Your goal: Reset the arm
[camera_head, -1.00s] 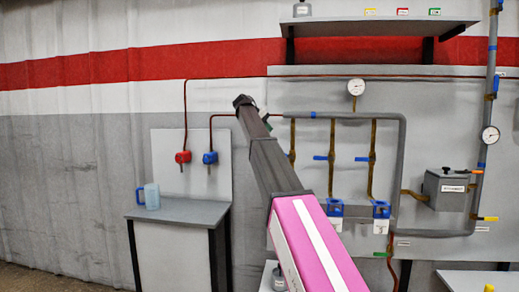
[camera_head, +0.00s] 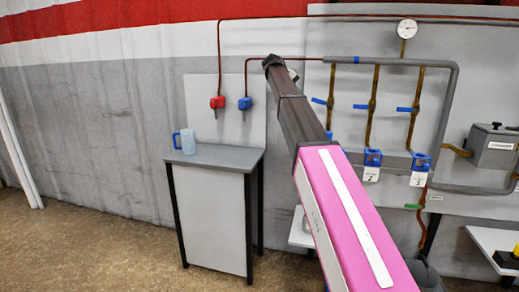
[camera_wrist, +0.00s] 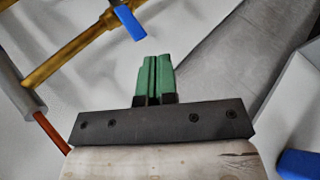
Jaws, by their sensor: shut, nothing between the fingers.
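My arm reaches forward and up across the head view, with a pink-and-white link at the front and dark links beyond it. My gripper (camera_wrist: 154,76) shows in the wrist view as two green fingers pressed together, with nothing between them. In the head view the gripper is mostly hidden behind the end of the arm. In the wrist view a blue valve handle (camera_wrist: 129,22) and a brass pipe (camera_wrist: 68,58) lie beyond the fingers, apart from them.
A small table (camera_head: 212,156) with a light blue jug (camera_head: 188,142) stands left of my arm. Red (camera_head: 217,102) and blue (camera_head: 245,103) valves hang above it. Several pipes, a gauge (camera_head: 407,29) and a grey box (camera_head: 492,146) are on the right. The floor (camera_head: 95,245) at the left is clear.

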